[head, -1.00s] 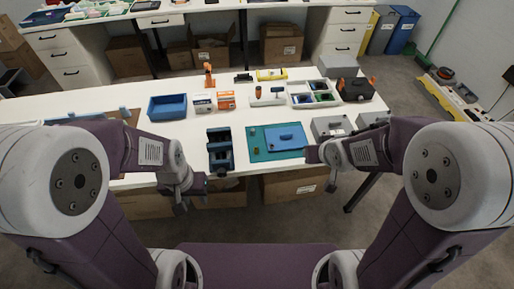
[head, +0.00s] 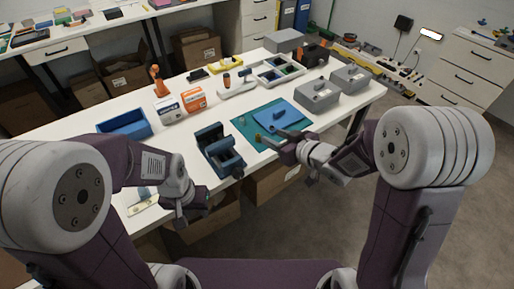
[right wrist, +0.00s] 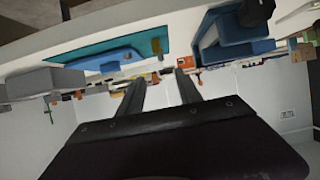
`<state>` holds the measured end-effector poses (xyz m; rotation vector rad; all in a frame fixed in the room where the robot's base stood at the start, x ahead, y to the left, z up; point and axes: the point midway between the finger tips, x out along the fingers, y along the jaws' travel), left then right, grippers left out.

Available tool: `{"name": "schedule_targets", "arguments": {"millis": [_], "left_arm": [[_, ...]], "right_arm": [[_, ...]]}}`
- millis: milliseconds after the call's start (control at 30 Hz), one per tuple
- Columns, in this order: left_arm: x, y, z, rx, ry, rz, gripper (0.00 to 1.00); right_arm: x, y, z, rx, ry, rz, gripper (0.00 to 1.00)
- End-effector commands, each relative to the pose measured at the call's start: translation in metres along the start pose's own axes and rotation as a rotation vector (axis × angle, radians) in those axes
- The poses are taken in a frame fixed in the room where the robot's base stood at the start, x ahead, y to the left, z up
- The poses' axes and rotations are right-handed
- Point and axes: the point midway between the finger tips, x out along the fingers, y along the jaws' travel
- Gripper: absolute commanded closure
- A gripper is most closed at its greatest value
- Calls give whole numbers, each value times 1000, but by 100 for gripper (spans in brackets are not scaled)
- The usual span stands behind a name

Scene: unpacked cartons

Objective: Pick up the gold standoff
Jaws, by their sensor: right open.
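The gold standoff (head: 258,138) is a small upright piece near the front-left part of the green mat (head: 240,125). It also shows in the right wrist view (right wrist: 156,46), just beyond my fingertips. My right gripper (head: 272,143) is at the mat's front edge, beside the standoff and apart from it as far as I can see. In the right wrist view my right gripper (right wrist: 160,78) is open with nothing between its two fingers. My left gripper (head: 182,218) hangs in front of the table's front edge; its finger opening is not clear.
A blue tray (head: 290,119) with a dark blue piece lies on the mat. A dark blue vise-like fixture (head: 218,150) stands left of the mat. Grey boxes (head: 318,96) stand to its right. A blue bin (head: 124,124) and small cartons (head: 193,99) stand farther left.

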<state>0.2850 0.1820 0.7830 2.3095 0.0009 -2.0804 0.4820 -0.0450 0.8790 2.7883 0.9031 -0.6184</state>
Motion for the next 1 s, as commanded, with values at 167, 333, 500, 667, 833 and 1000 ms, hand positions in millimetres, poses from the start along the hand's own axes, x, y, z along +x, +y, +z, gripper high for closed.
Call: {"name": "schedule_targets", "arguments": {"millis": [167,333,500,667,833,1000], "left_arm": [[18,0,2,0,0,0,64],[19,0,2,0,0,0,64],[27,0,3,0,0,0,64],[29,0,3,0,0,0,64],[36,-1,4,0,0,0,64],[43,-1,4,0,0,0,64]], "right_arm": [[10,-1,22,7,-12,-4,58],[11,-1,22,6,-12,-4,58],[36,-2,25,6,-12,-5,58],[49,-1,23,6,-11,-3,58],[65,-3,26,6,-13,-5,58],[94,-3,26,7,-12,-3,58]]}}
